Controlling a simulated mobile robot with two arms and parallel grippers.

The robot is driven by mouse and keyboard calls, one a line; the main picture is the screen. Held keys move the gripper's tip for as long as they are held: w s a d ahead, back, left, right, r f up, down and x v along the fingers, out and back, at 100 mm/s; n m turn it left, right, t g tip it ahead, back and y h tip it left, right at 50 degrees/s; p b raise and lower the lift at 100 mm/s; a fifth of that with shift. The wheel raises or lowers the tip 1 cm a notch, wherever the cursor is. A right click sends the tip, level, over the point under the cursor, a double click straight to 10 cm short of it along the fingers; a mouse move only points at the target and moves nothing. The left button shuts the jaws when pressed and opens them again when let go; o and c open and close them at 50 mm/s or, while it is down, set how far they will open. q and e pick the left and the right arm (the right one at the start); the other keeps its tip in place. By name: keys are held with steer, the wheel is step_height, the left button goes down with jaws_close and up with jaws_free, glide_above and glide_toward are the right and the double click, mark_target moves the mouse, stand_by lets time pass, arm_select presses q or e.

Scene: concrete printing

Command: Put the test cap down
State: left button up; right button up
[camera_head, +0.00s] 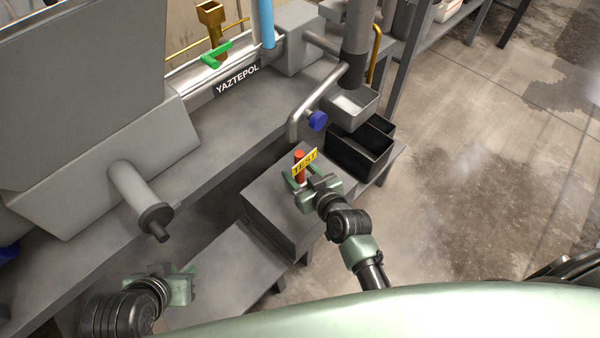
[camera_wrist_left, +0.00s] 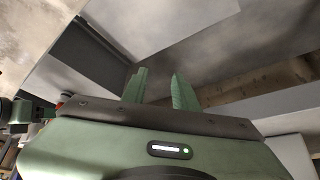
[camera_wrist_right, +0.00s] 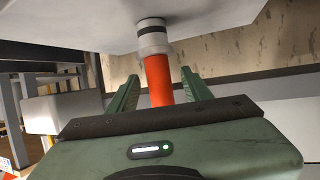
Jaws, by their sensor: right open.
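The test cap (camera_head: 299,171) is a red-orange cylinder with a yellow TEST tag (camera_head: 305,163). It stands upright on the small grey table (camera_head: 268,208), below the pipe end. My right gripper (camera_head: 300,180) is around it. In the right wrist view the orange cap (camera_wrist_right: 158,80), with a pale collar and dark band at its end, is between the open fingers (camera_wrist_right: 158,92), with a gap on each side. The collar end meets the grey surface. My left gripper (camera_head: 178,270) is open and empty at lower left. Its spread fingers (camera_wrist_left: 158,90) show in the left wrist view.
Black bins (camera_head: 360,150) stand behind the cap, with a grey tray (camera_head: 350,105) above. A bent pipe with a blue knob (camera_head: 317,121) is close by. The grey machine with the YAZTEPOL label (camera_head: 237,80) stands at left. Bare table lies left of the cap.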

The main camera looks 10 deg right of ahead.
jaws_close()
steer(key=shift+r, duration=0.1)
steer(key=shift+r, duration=0.1)
